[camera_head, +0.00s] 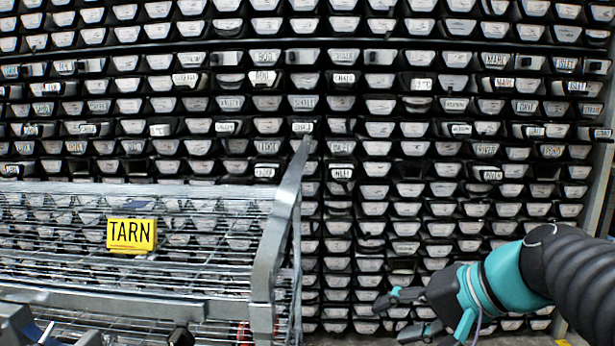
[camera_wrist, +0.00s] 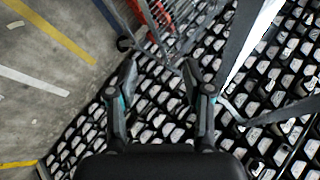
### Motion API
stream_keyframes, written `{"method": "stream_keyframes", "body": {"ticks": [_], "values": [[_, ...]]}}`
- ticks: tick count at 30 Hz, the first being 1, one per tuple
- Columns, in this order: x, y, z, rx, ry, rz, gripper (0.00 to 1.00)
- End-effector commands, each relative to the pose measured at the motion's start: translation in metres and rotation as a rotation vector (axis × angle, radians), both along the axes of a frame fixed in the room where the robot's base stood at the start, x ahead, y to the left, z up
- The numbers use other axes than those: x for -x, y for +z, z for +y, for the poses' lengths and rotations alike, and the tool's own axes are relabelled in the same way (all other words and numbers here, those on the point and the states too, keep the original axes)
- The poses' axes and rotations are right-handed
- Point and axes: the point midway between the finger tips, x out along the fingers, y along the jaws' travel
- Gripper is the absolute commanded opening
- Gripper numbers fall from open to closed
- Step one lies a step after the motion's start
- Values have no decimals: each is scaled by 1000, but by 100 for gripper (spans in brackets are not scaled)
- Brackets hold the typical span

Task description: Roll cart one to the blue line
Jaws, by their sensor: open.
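A grey wire-mesh cart (camera_head: 200,270) fills the lower left of the head view. It bears a yellow sign (camera_head: 131,234) reading TARN; no "one" can be read. Its upright grey end frame (camera_head: 275,240) stands left of my gripper (camera_head: 392,317). In the wrist view my gripper (camera_wrist: 160,82) is open, with nothing between its fingers. Part of the cart's mesh and a red item (camera_wrist: 158,18) show just beyond the fingertips. I cannot tell whether a finger touches the frame. A dark bluish strip (camera_wrist: 104,12) lies on the floor at the wrist view's top.
A tall rack of black bins (camera_head: 400,150) with pale labels fills the background. The grey floor (camera_wrist: 35,100) at the wrist view's left is clear, with yellow lines (camera_wrist: 55,32) and a white line (camera_wrist: 32,81).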

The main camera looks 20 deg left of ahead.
Motion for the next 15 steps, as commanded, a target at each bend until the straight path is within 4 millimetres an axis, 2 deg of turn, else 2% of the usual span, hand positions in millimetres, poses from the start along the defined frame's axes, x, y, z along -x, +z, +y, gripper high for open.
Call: {"method": "stream_keyframes", "body": {"ticks": [1, 3, 6, 12, 15], "values": [[-20, 11, 16, -98, 12, 19, 50], [-44, 35, 37, -241, 30, 34, 50], [-79, 71, 59, -442, 59, 48, 50], [-135, 129, 77, -768, 112, 45, 50], [-151, 147, 77, -871, 130, 38, 50]]}}
